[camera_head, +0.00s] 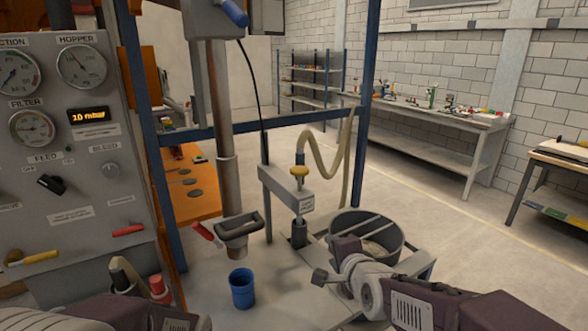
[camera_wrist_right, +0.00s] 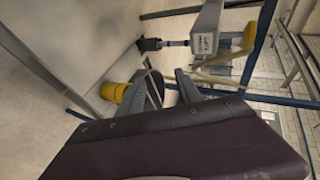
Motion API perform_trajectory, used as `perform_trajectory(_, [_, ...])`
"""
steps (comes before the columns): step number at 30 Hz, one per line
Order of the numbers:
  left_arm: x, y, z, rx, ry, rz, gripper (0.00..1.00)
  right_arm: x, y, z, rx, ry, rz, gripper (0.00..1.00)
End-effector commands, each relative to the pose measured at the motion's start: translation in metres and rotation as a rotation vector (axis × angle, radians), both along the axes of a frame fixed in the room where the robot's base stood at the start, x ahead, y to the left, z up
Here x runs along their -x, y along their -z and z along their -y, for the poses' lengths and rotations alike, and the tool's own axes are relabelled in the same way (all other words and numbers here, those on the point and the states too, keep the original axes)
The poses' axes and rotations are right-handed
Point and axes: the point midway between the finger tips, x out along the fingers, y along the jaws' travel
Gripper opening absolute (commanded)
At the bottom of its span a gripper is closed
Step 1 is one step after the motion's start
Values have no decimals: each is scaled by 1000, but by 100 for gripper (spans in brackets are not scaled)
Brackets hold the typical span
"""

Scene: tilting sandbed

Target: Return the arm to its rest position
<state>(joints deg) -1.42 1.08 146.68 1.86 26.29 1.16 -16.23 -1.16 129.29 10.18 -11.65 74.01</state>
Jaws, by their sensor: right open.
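My right arm comes in from the lower right in the head view.
The grey tub (camera_head: 403,240) is close behind my right gripper. A blue cup (camera_head: 242,288) stands to the left. A gauge panel (camera_head: 68,140) fills the left side. A blue frame post (camera_head: 362,75) rises behind. Open floor (camera_head: 470,245) lies at right.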

Motion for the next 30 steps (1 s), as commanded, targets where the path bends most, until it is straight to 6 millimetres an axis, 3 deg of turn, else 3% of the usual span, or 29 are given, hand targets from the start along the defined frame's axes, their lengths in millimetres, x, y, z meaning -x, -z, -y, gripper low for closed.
perform_trajectory(1, [0,-17,0,0,0,0,36,13,23,36,111,14,-103,41])
perform_trajectory(3, [0,-24,0,0,0,0,36,45,68,74,291,-44,-266,41])
perform_trajectory(6, [0,-30,0,0,0,0,36,111,123,107,528,-253,-499,41])
perform_trajectory(9, [0,-28,0,0,0,0,36,177,162,112,713,-582,-660,41])
perform_trajectory(12, [0,-27,0,0,0,0,36,213,173,113,825,-850,-711,41])
perform_trajectory(17, [0,-27,0,0,0,0,36,223,173,113,892,-1004,-696,41])
perform_trajectory(30, [0,-27,0,0,0,0,36,221,173,112,897,-1007,-688,41])
